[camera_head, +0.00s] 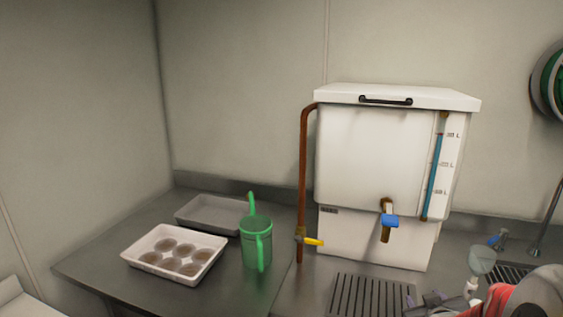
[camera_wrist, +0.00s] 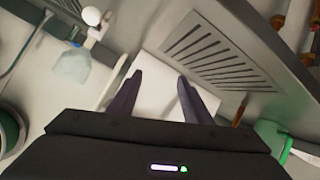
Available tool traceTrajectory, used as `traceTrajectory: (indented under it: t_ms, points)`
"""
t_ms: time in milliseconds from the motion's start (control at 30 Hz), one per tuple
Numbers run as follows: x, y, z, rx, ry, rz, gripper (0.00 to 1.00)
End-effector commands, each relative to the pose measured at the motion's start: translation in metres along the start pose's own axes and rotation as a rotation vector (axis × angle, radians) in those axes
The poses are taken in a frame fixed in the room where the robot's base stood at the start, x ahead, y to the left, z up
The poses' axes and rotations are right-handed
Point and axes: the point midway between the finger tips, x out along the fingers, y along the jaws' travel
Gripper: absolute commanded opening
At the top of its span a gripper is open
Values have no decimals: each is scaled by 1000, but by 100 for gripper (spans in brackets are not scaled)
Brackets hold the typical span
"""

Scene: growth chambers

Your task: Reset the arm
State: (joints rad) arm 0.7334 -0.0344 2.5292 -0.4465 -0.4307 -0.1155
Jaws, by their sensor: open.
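My gripper (camera_wrist: 160,77) shows its two dark fingers apart in the wrist view, with nothing held between them. A white flat surface lies behind the fingers, and I cannot tell what it belongs to. In the head view, my gripper (camera_head: 435,302) is partly visible at the bottom right, right of the slotted drain grate (camera_head: 370,297). Part of my red and grey arm shows at the lower right corner. The rest of the arm is out of view.
A white water tank (camera_head: 370,155) with a blue-handled tap (camera_head: 389,221) stands at the back.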

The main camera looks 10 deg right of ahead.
Motion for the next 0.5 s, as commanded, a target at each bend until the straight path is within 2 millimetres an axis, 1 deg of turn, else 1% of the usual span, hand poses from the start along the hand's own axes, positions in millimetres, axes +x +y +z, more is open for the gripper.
traceTrajectory:
  t_ms: [33,200,367,500]
  points:
    - [-7,-10,-11,-5,-10,-10,45]
    - [-32,-39,-30,7,-74,-45,45]
    - [-62,-69,-44,21,-133,-90,45]
    - [-93,-97,-51,34,-186,-140,45]
